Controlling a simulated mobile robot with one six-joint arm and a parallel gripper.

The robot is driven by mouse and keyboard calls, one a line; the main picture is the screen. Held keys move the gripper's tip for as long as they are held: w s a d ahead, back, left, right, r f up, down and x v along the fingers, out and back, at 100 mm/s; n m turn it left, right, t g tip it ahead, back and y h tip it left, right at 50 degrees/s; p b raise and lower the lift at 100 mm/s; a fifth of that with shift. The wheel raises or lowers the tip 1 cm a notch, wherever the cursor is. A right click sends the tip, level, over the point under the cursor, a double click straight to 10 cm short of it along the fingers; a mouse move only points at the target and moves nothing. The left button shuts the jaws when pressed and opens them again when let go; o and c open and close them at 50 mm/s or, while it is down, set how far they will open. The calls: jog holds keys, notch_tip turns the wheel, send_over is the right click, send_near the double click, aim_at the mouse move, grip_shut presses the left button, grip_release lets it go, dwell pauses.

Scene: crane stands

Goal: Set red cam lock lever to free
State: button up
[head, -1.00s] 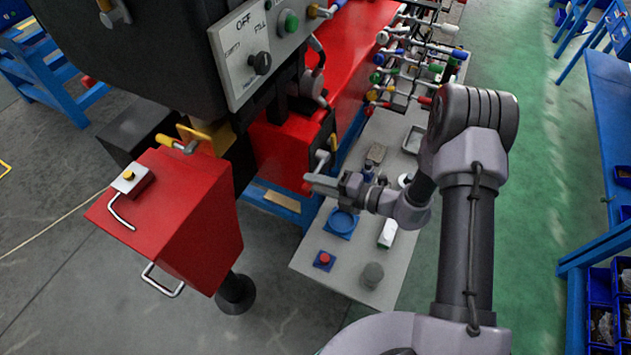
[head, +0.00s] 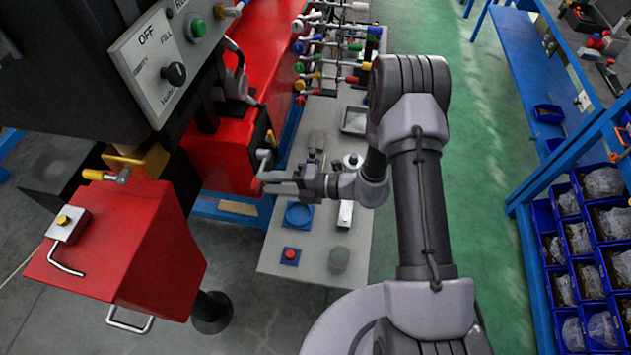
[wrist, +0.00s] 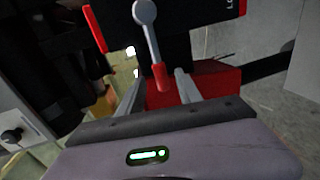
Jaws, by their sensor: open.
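The cam lock lever has a grey arm with a red tip (wrist: 160,76) and sits on a black plate (wrist: 192,28) with partly visible lettering at its right edge. In the wrist view it hangs down from its round pivot, tilted slightly. My gripper (wrist: 160,88) is open, with one finger on each side of the red tip in the picture. I cannot tell whether either finger touches it. In the head view the lever (head: 263,158) shows on the red machine's side, just above the fingertips of my gripper (head: 266,182). Its tip is hard to make out there.
Several coloured levers (head: 330,60) stick out behind.

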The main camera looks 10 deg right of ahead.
jog(key=v, duration=1.4)
jog(key=shift+d, duration=0.4)
jog(key=shift+s+r, duration=0.1)
jog(key=s+a+r+n+g+h+b, duration=0.25)
jog(key=s+n+b, duration=0.25)
jog(key=n, duration=0.5)
jog(key=s+a+r+n+g+h+b, duration=0.2)
jog(key=s+n+g+h+b, duration=0.25)
jog(key=n, duration=0.55)
jog(key=s+d+r+n+t+h+b, duration=0.1)
jog(key=s+d+n+t+h+b, duration=0.3)
jog(key=n, duration=1.2)
jog(key=s+t+h+b, duration=0.1)
jog(key=s+t+b, duration=0.2)
jog(key=b, duration=0.2)
jog(key=shift+r+h, duration=0.35)
jog(key=shift+h, duration=0.05)
